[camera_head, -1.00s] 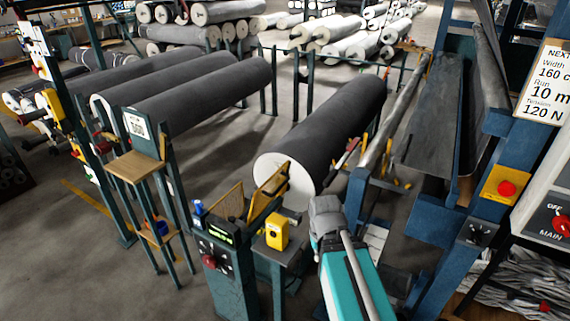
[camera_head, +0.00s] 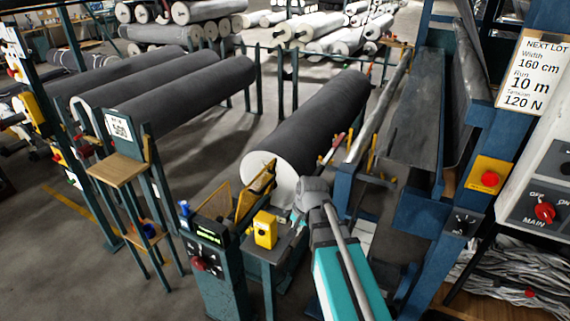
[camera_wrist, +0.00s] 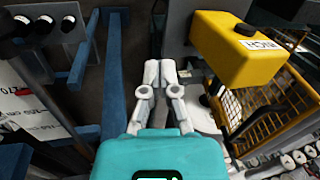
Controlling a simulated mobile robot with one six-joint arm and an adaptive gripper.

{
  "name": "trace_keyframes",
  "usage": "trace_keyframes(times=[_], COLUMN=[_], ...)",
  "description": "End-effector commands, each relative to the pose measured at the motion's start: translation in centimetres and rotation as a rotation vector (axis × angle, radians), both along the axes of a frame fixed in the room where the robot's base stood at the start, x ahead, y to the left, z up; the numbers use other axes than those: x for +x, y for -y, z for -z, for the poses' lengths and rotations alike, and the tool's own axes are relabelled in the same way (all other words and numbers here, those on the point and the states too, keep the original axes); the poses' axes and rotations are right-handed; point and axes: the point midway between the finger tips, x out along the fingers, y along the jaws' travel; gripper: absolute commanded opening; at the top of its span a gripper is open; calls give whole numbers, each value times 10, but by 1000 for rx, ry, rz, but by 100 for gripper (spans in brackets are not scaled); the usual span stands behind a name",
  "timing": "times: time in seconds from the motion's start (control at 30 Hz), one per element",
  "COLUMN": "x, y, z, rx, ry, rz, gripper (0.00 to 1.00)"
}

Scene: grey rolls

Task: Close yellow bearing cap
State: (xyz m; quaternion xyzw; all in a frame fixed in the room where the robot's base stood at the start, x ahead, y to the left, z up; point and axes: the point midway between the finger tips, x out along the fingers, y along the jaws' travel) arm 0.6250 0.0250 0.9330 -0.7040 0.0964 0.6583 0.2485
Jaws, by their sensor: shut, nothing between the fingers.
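Two yellow parts show near the roll's end. A yellow hinged mesh flap (camera_head: 252,197) stands raised in front of the grey roll's white end face; it looks open, but I cannot tell whether it is the bearing cap. In the wrist view the mesh (camera_wrist: 268,112) is at the right. A yellow box (camera_head: 265,230) stands on a small dark stand; in the wrist view the box (camera_wrist: 235,48) is labelled INCH. My gripper (camera_wrist: 160,72) is shut and empty, its fingertips left of the box. In the head view my gripper (camera_head: 297,216) is right of the box.
The big grey roll (camera_head: 310,130) lies behind the stand. A green control post (camera_head: 215,270) with a lit display stands left. Blue machine frame (camera_head: 435,210) is close at the right. Wooden shelves (camera_head: 120,172) stand at the left.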

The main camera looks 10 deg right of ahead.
Motion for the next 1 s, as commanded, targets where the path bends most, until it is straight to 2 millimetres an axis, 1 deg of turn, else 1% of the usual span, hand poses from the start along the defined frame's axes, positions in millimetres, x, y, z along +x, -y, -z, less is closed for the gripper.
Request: trace_keyframes(times=[0.03, 0.1, 0.37, 0.53, 0.7, 0.8, 0.9, 1.0], x=[23, 46, 130, 184, 236, 262, 281, 294], y=[1, 1, 8, 20, 36, 47, 56, 63], z=[0, -2, -13, -24, -38, -45, -52, -57], rx=[43, 110, 381, 576, 777, 886, 974, 1036], ry=[5, 7, -30, -96, -195, -262, -323, -372], rz=[85, 211, 674, 968, 1245, 1383, 1489, 1562], gripper=[0, 0, 0, 0, 0, 0, 0, 0])
